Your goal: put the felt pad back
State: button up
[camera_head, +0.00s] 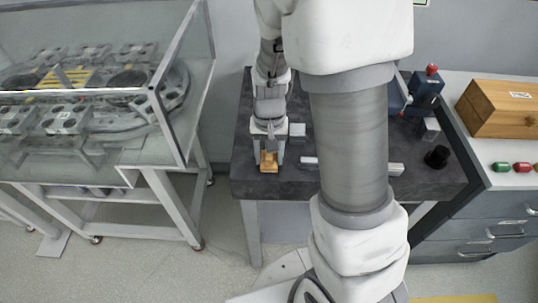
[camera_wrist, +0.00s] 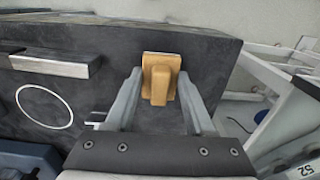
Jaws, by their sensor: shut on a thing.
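A tan block with a raised narrow grip on top, which I take for the felt pad (camera_wrist: 161,66), is between my fingers in the wrist view. It also shows as a small tan patch (camera_head: 268,167) near the left front of the dark bench in the head view. My gripper (camera_wrist: 160,88) is shut on its raised part. In the head view my gripper (camera_head: 269,150) points down over the bench top. I cannot tell whether the block touches the bench.
The dark bench (camera_head: 245,180) carries a pale metal bar (camera_wrist: 55,63), a white circle outline (camera_wrist: 44,106) and a black knob-like piece (camera_head: 437,157). A glass-walled ring track table (camera_head: 150,93) stands left, across a gap. A wooden box (camera_head: 500,108) sits on the right cabinet.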

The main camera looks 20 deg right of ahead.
jog(key=shift+f, duration=0.2)
jog(key=o, duration=1.3)
jog(key=shift+r, duration=0.15)
notch_tip(320, 180, up, 13)
jog(key=p, duration=0.3)
jog(key=s+r+n+t, duration=0.3)
jog(key=s+r+t, duration=0.2)
jog(key=s+r, duration=0.7)
jog(key=shift+s+r+n+t, duration=0.2)
jog(key=shift+s+n+t, duration=0.1)
jog(key=shift+s, duration=0.55)
